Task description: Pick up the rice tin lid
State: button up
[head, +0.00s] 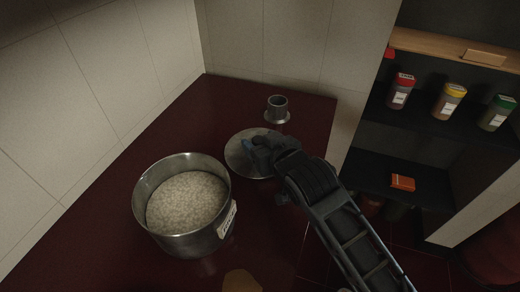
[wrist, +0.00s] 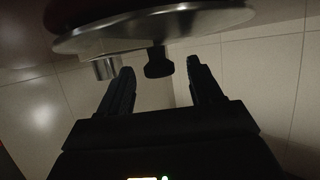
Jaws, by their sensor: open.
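The rice tin (head: 176,241) is a round metal pot full of pale rice, with a label on its side, on the dark red counter. Its lid (head: 236,159) is a flat metal disc lying on the counter to the right of the tin. My gripper (head: 257,149) is over the lid and hides its middle and right part. In the wrist view, the lid (wrist: 200,24) crosses the top of the picture, with its dark knob (wrist: 158,66) pointing down. The open fingers of my gripper (wrist: 160,68) lie on either side of the knob in that view, with gaps showing.
A small metal cup (head: 277,104) on a saucer-like base stands behind the lid; it also shows in the wrist view (wrist: 105,69). Tiled walls (head: 290,40) close the back and left. Shelves at right hold spice jars (head: 449,101). A brown object (head: 241,281) lies at the front.

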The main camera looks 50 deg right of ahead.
jog(key=c, duration=1.2)
